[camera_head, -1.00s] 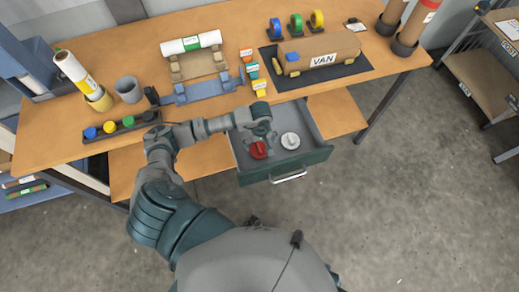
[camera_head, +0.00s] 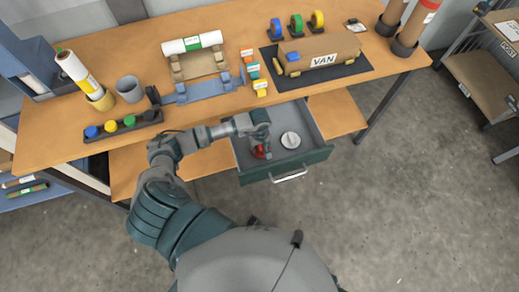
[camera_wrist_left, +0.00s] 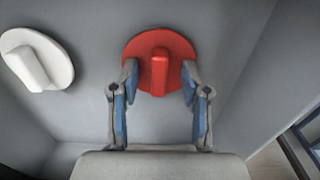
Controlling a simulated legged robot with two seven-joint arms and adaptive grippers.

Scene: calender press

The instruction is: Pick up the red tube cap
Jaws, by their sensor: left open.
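The red tube cap (camera_wrist_left: 160,58) lies on the drawer floor, a round disc with a raised grip bar, in the left wrist view. In the head view the red cap (camera_head: 259,152) is mostly hidden by my left gripper. My left gripper (camera_wrist_left: 158,80) is open, with one blue-padded finger on each side of the cap's bar, over the disc. I cannot tell whether the fingers touch the cap. In the head view the left gripper (camera_head: 262,147) is down inside the open drawer. My right gripper is not in view.
A white cap (camera_head: 290,140) lies beside the red one in the open drawer (camera_head: 310,157), and the white cap (camera_wrist_left: 37,60) also shows in the wrist view. The drawer walls are close around. The wooden table (camera_head: 225,92) holds rolls, tapes and a package (camera_head: 318,53).

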